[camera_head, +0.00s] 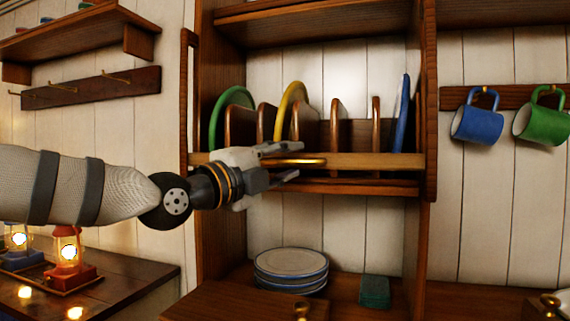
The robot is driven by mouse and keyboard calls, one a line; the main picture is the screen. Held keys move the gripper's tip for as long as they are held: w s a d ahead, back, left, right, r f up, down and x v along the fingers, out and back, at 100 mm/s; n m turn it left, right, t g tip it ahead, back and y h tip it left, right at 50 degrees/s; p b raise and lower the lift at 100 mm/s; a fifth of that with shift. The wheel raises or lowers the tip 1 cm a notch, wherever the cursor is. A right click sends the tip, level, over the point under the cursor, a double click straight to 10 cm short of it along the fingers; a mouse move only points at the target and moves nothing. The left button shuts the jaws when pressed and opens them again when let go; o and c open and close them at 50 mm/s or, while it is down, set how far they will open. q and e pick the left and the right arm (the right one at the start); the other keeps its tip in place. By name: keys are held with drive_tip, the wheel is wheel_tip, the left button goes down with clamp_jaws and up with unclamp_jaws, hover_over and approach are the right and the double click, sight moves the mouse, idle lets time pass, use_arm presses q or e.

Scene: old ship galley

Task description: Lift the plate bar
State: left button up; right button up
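The plate bar (375,161) is a light wooden bar across the front of the plate rack, with a brass handle (306,162) near its middle. It lies level across the front of the slots. My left gripper (285,162) comes in from the left at the bar. Its fingers are apart, one above and one below the handle's left part, with gaps showing. A green plate (217,113), a yellow plate (287,107) and a blue plate (403,117) stand upright in the rack behind the bar. My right gripper is not in view.
Rack posts flank the bar. Below stand stacked plates (290,264) and a green sponge-like block (375,291). Blue (477,124) and green (545,125) mugs hang at right. Lit lanterns (68,252) stand at lower left, under my arm.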

use_arm(q)
drive_tip(key=shift+c, duration=0.2)
clamp_jaws()
drive_tip(key=shift+r, duration=0.1)
wheel_tip(320, 180, up, 23)
drive_tip(key=p, duration=0.2)
drive_tip(key=shift+s+a+p, duration=0.15)
drive_tip(key=shift+p, duration=0.15)
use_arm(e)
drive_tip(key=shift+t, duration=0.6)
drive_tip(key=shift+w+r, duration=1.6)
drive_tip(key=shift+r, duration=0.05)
